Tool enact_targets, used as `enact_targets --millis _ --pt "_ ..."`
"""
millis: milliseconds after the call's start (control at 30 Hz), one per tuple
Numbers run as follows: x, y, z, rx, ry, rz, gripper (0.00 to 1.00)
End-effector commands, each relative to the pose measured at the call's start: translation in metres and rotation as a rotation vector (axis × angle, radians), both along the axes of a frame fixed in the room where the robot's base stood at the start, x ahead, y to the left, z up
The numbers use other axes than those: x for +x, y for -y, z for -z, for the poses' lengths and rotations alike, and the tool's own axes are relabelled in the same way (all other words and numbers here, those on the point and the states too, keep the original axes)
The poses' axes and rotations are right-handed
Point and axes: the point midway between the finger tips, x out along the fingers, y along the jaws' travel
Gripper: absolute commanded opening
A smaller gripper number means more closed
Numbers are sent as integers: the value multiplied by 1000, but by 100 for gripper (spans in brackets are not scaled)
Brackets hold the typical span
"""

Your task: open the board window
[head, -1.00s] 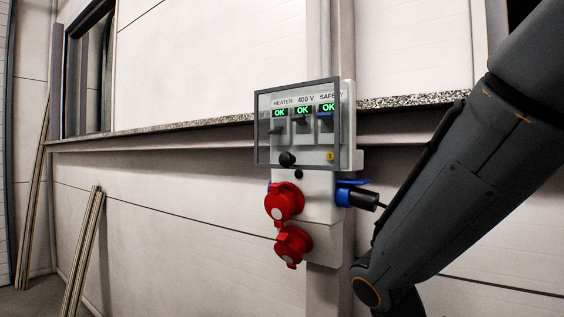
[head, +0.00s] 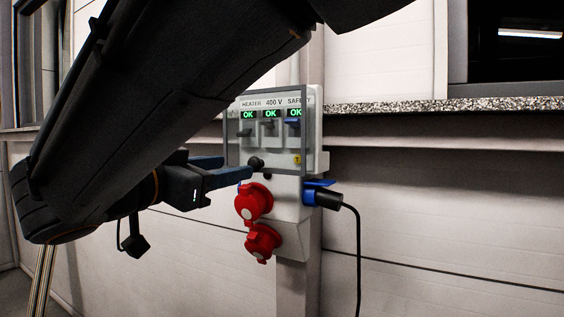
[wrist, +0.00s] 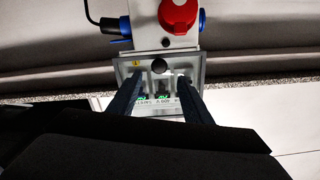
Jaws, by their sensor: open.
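The board window (head: 231,140) is a clear cover in a grey frame on the front of the electrical board (head: 313,204). It looks closed over several switches under green OK displays marked HEATER, 400 V and SAFETY. A black knob (head: 256,163) sits at its lower edge. My gripper (head: 240,171) is open and comes in from the left, its fingertips close to the knob. In the wrist view the board is upside down, and the gripper's fingers (wrist: 159,78) stand apart on either side of the knob (wrist: 158,66). I cannot tell whether they touch the window.
Red sockets (head: 254,202) stick out below the window. A black plug (head: 328,199) with a hanging cable is in the blue socket at the board's right side. A speckled ledge (head: 430,106) runs along the wall.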

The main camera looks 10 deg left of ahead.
Motion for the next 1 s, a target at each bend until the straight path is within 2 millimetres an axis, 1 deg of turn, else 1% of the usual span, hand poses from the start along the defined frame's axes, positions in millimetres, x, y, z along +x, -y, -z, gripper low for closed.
enact_targets --millis 33,200,400,533,767,800,867,1000 --pt "7 5 -1 -2 -2 6 45" --pt "32 16 -2 -3 -4 6 45" --pt "53 24 -1 -3 -4 4 45" --pt "59 26 0 -2 -5 3 45" --pt "60 26 1 -2 -5 2 45" --pt "60 26 1 -2 -5 2 42" --pt "60 26 1 -2 -5 2 32" --pt "60 26 1 -2 -5 2 8"
